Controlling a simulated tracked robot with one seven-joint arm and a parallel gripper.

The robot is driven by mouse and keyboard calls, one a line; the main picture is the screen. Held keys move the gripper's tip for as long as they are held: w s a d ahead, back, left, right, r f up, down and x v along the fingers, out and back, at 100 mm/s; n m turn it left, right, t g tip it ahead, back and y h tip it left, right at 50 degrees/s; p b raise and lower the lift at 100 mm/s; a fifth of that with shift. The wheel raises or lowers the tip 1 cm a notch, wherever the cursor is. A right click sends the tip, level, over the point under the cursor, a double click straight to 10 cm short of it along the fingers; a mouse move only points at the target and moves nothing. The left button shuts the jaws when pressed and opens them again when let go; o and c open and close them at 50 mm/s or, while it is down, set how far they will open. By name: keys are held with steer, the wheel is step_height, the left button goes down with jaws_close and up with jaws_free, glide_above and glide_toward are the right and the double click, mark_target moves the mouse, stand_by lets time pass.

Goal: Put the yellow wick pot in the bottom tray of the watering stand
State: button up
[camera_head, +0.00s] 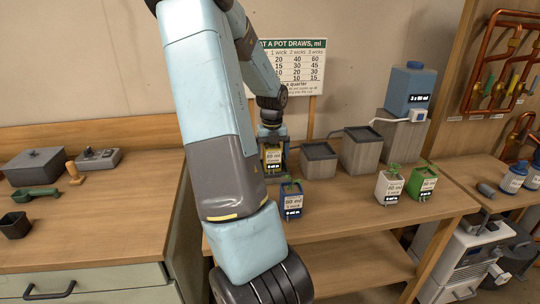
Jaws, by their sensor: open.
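The yellow wick pot (273,157) stands at the back of the wooden bench, with a white "80 ml" label facing me. My gripper (272,143) is open and points down at it, with dark finger parts close around its top. I cannot tell whether the fingers touch it. The watering stand seems to be the row of grey boxes rising to the right: a low one (319,162), a taller one (361,154) and the tallest (400,134) under a blue tank (408,92). I cannot tell whether the pot stands in a tray or on the bench.
A blue pot (292,203) stands in front, and a white pot (388,190) and a green pot (422,185) stand to the right. A chart (293,68) is behind. My arm hides the bench's left part. The middle front of the bench is clear.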

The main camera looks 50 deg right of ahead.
step_height(320, 180, up, 12)
steer(key=shift+r, duration=0.15)
stand_by(0.5)
steer(key=w+a+r+n+t+y, duration=0.1)
steer(key=a+r+n, duration=0.2)
steer(key=a+n, duration=0.75)
steer(key=w+a+r+n+t, duration=0.1)
steer(key=a+r+n+t, duration=0.15)
steer(key=a+n, duration=0.8)
steer(key=s+a+r+n, duration=0.1)
steer(key=s+a+n, duration=0.2)
steer(key=a+n, duration=0.4)
steer(key=s+a+r+n+t, duration=0.1)
steer(key=s+a+r+n, duration=0.1)
steer(key=s+a+n, duration=0.2)
steer(key=s+a+r+n+t+h, duration=0.1)
steer(key=s+a+n, duration=0.3)
steer(key=a+n, duration=0.5)
steer(key=n, duration=0.3)
steer(key=shift+a+r, duration=0.15)
steer(key=shift+a, duration=0.15)
steer(key=shift+c, duration=0.2)
